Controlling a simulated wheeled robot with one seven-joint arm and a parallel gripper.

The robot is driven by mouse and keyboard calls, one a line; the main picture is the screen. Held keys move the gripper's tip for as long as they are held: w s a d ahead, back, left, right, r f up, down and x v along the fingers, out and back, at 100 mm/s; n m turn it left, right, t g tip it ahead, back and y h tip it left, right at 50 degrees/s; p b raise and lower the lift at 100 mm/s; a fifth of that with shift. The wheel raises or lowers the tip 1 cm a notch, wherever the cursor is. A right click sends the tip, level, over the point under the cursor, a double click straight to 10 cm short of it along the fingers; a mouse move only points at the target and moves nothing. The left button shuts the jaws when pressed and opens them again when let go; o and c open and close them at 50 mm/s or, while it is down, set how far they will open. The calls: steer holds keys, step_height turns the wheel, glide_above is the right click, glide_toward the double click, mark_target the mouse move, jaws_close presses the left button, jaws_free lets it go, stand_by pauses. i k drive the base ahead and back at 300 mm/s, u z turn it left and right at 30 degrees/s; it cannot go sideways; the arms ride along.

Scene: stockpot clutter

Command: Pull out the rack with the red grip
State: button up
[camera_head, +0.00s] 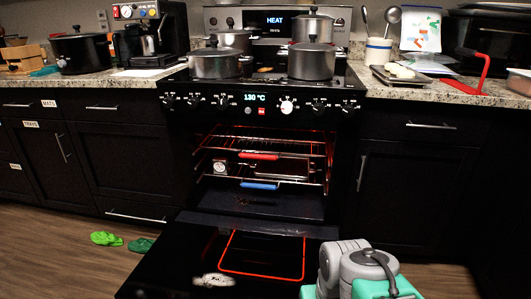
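The oven (320,205) stands open in the middle of the view. Its door (180,260) is folded down flat toward me. Inside, the upper rack (215,149) carries a red grip (258,156) at its front edge. A lower rack (215,177) carries a blue grip (259,185). Both racks sit inside the cavity. A small dial thermometer (220,167) is near the left side, between the two grips in height. Grey and teal parts of my own body show at the bottom right. My gripper's fingers are not in view.
A red rectangular outline (222,255) and a whitish patch (213,280) show on the lowered door. Steel pots (216,65) stand on the stovetop. Green slippers (106,239) lie on the floor left of the door. Cabinets flank the oven.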

mark_target(243, 155)
steer(key=z, duration=1.05)
steer(key=i, duration=1.05)
steer(key=u, duration=3.1)
